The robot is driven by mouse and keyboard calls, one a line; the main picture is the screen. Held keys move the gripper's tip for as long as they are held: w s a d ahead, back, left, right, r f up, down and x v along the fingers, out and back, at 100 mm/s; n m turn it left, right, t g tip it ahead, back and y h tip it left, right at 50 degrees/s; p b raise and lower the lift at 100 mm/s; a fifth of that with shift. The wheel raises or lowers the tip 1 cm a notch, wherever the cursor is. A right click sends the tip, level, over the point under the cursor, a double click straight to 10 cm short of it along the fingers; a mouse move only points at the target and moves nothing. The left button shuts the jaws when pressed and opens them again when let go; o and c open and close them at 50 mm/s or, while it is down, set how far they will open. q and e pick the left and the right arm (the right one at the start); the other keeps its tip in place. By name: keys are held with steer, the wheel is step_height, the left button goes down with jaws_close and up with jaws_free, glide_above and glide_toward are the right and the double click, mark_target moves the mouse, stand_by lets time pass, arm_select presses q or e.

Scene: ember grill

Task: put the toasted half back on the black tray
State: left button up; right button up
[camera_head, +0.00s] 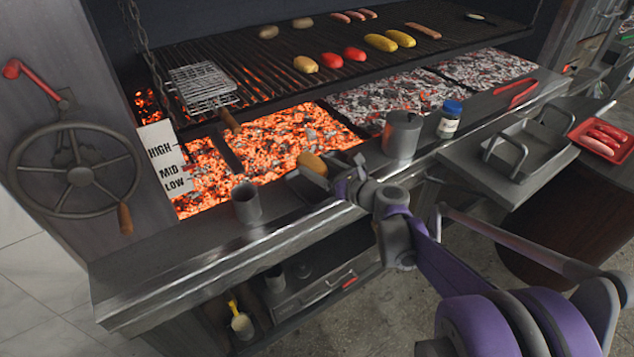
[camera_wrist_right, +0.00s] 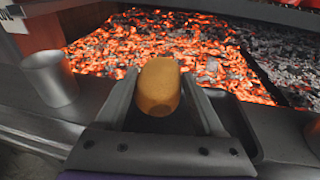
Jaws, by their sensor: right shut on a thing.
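The toasted half (camera_head: 312,162), a golden-brown piece of bread, is held between the fingers of my right gripper (camera_head: 318,174) at the front ledge of the grill. In the right wrist view the half (camera_wrist_right: 159,86) sits between both fingertips of the gripper (camera_wrist_right: 158,98). A dark tray (camera_wrist_right: 240,128), which looks like the black tray, lies on the ledge under and beside the gripper. The gripper hides most of it. I cannot tell whether the half touches the tray. My left gripper is not in view.
Glowing embers (camera_head: 285,140) lie just behind the ledge. A metal cup (camera_head: 246,202) stands left of the gripper, and a larger grey pot (camera_head: 402,134) and a blue-lidded jar (camera_head: 449,119) stand to the right. The grill grate (camera_head: 240,55) holds several foods and a wire basket (camera_head: 203,84).

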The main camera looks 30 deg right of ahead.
mark_target(318, 190)
step_height(318, 190, down, 2)
steer(key=shift+f, duration=0.1)
steer(key=shift+f+b, duration=0.65)
steer(key=shift+f, duration=1.2)
steer(key=shift+f, duration=0.15)
steer(key=o, duration=1.1)
steer(key=shift+c, duration=0.2)
